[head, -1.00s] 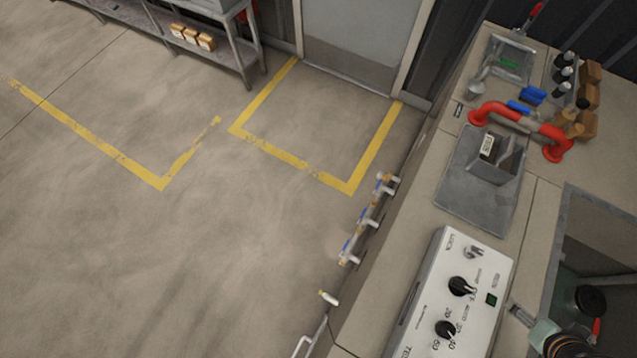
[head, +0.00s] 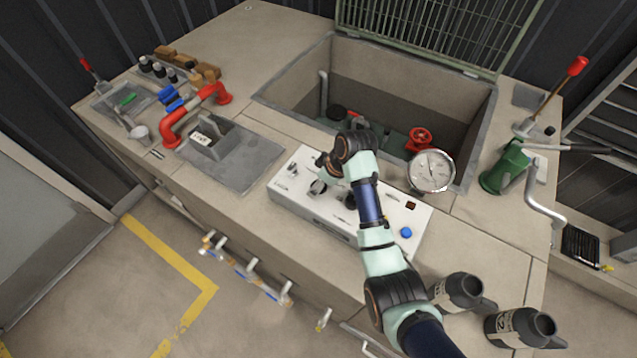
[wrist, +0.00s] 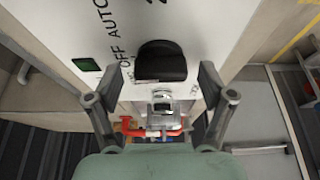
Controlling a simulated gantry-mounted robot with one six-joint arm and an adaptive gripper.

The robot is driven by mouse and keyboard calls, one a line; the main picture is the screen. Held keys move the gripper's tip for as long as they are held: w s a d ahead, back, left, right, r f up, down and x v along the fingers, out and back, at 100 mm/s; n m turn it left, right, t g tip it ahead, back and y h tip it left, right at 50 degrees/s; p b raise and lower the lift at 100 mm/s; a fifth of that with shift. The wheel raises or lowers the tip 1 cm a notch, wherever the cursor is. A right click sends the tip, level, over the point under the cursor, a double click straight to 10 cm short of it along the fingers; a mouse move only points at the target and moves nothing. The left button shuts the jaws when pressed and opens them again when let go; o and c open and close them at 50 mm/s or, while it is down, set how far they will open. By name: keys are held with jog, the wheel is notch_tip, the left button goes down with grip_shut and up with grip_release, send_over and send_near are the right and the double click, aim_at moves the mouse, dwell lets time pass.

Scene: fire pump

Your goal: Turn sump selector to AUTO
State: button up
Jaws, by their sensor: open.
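The white control panel (head: 300,205) lies on the bench top in front of the open pit. In the wrist view, a black selector knob (wrist: 161,62) stands on the panel (wrist: 190,25), with OFF and AUTO printed beside it. The position its pointer marks is unclear. My gripper (wrist: 160,88) is open, with one finger on each side just below the knob in the picture, and no contact is visible. In the head view, my gripper (head: 320,178) is over the panel's left part, and my arm hides some of the panel.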

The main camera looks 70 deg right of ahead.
jog(key=c, duration=1.2)
jog(key=shift+o, duration=0.2)
jog(key=shift+r+m+p, duration=0.15)
jog(key=shift+m+p, duration=0.15)
jog(key=shift+p, duration=0.3)
jog(key=shift+a+r+m+h+p, duration=0.15)
jog(key=shift+m+h+p, duration=0.25)
jog(key=shift+p, duration=0.5)
jog(key=m+h+p, duration=0.1)
jog(key=m+p, duration=0.2)
jog(key=p, duration=0.1)
jog(key=shift+m+g, duration=0.3)
jog(key=shift+g, duration=0.1)
jog(key=m+h+p, duration=0.1)
jog(key=m+p, duration=0.2)
jog(key=shift+w+g, duration=0.15)
jog(key=shift+g, duration=0.25)
jog(key=shift+f+m+g+h+p, duration=0.2)
jog(key=shift+m+g+p, duration=0.1)
jog(key=shift+m, duration=0.65)
jog(key=shift+f+m+g+h+p, duration=0.1)
jog(key=shift+m+g+h+p, duration=0.15)
jog(key=shift+m, duration=0.7)
